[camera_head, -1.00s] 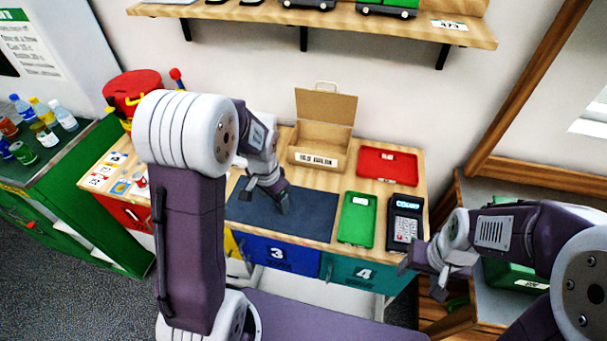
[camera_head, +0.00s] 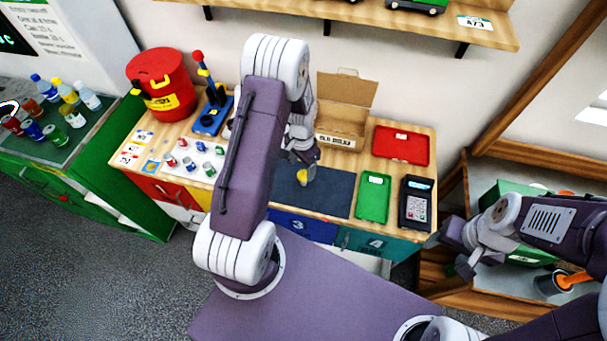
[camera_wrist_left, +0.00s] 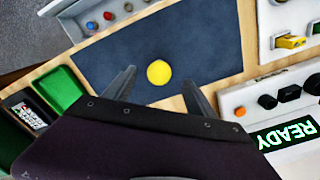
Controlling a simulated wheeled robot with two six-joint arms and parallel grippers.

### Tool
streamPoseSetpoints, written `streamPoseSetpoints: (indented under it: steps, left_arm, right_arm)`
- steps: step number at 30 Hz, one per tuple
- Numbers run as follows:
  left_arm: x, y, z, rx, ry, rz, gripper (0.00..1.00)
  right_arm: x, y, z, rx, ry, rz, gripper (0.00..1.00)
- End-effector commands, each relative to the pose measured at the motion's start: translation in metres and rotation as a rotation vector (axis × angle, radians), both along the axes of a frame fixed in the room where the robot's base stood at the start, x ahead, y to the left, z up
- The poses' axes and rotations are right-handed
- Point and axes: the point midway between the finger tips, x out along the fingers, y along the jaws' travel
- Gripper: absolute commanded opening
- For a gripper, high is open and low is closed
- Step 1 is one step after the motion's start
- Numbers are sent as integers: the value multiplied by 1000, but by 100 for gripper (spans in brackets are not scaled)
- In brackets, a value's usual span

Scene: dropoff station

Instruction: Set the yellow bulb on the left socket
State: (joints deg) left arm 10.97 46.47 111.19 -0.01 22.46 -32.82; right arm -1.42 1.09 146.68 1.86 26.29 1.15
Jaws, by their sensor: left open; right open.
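The yellow bulb (camera_head: 302,177) is on or just above the dark mat (camera_head: 335,200), below my left gripper (camera_head: 303,158). In the left wrist view the bulb (camera_wrist_left: 158,73) appears as a round yellow shape between the spread fingertips of my left gripper (camera_wrist_left: 158,84), with mat visible on both sides. The gripper is open; contact with the bulb cannot be told. My right gripper (camera_head: 455,250) is open and empty at the right, away from the bulb. I cannot identify the left socket; my left arm hides part of the table.
A green tray (camera_head: 373,197), card terminal (camera_head: 416,203), red tray (camera_head: 401,144) and open cardboard box (camera_head: 340,130) stand right of or behind the mat. A red pot (camera_head: 162,85) and joystick (camera_head: 211,110) stand left. The wrist view shows a READY display (camera_wrist_left: 288,133).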

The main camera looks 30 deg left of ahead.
Motion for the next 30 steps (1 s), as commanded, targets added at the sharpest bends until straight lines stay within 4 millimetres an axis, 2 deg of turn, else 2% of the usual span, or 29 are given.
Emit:
streamPoseSetpoints:
  steps: [7,11,15,22,23,28,30]
  left_arm:
    - [0,0,-12,-1,1,0,65]
    - [-1,-1,-33,-1,3,0,65]
    - [0,0,-53,0,0,0,65]
    - [1,0,-58,0,-2,0,65]
    - [1,0,-58,0,-2,0,62]
    - [0,0,-58,0,-2,0,15]
    - [0,0,-58,0,-2,0,14]
  right_arm:
    - [0,0,10,0,0,0,61]
    - [0,0,24,0,0,0,61]
    - [0,0,26,0,0,0,61]
    - [0,0,25,0,0,0,61]
    - [0,0,25,0,0,0,61]
    - [0,0,25,0,0,0,61]
    - [0,0,25,0,0,0,61]
